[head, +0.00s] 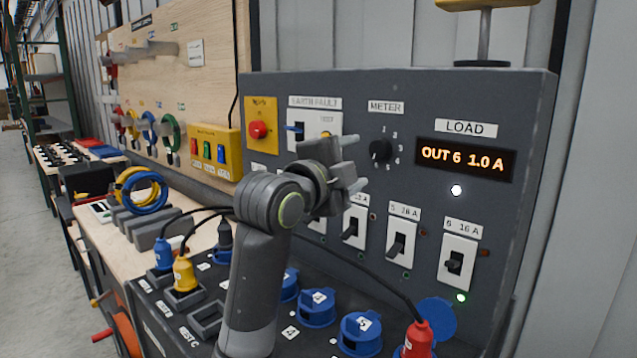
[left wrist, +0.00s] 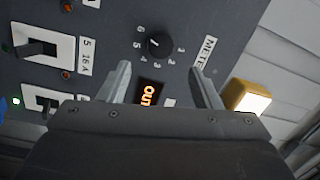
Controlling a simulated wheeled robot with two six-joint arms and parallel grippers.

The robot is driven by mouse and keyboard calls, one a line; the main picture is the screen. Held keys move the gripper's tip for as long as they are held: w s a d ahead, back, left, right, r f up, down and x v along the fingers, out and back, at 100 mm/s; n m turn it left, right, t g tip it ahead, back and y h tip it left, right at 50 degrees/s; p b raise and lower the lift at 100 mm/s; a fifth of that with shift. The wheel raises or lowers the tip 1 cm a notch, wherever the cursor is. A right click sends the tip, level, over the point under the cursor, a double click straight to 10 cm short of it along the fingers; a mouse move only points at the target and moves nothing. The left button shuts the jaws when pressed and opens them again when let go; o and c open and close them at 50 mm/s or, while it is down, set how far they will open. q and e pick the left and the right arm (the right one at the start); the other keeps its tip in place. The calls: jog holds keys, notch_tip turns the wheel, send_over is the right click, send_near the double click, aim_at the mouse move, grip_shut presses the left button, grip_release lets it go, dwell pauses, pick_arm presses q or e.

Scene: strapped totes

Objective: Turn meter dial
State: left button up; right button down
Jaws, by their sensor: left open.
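The meter dial (head: 380,150) is a small black knob on the dark grey panel (head: 400,90), under the METER label, with numbers around it. In the left wrist view the dial (left wrist: 159,46) lies beyond and between my fingers, apart from them. My left gripper (head: 352,166) is open and empty, in front of the panel just left of and below the dial in the head view; its fingertips (left wrist: 160,68) also show in the left wrist view. The orange display (head: 465,160) reads OUT 6 1.0 A. My right gripper is not in view.
Breaker switches (head: 398,240) line the panel below the dial. A red button (head: 259,130) and an earth fault unit (head: 312,122) sit to its left. Blue sockets (head: 318,308) and a red plug (head: 418,338) with a black cable stand on the lower sloped face.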

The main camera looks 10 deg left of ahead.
pick_arm(q)
jog(key=v, duration=0.9)
jog(key=shift+s+p, duration=0.3)
jog(key=shift+p, duration=0.15)
jog(key=shift+a+f, duration=0.1)
jog(key=shift+a, duration=0.05)
